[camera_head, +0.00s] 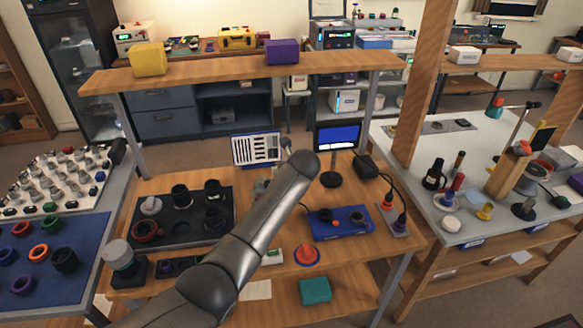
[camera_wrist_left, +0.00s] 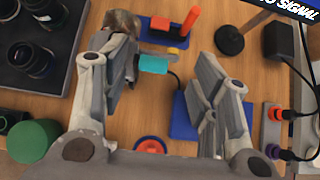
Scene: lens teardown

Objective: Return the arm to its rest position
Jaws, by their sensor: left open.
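My left arm (camera_head: 245,245) comes in from the lower left of the head view and reaches over the wooden workbench (camera_head: 150,185). Its gripper is mostly hidden behind the arm there. In the left wrist view the left gripper (camera_wrist_left: 165,55) is open, with its two grey fingers apart. My right gripper is in neither view.
A black tray (camera_head: 170,235) with lens parts lies left of the arm. A blue device (camera_head: 355,228), red button (camera_head: 306,254) and small monitor (camera_head: 338,135) stand on the right. A shelf (camera_head: 210,72) spans above the back. A wooden post (camera_head: 420,90) rises at right.

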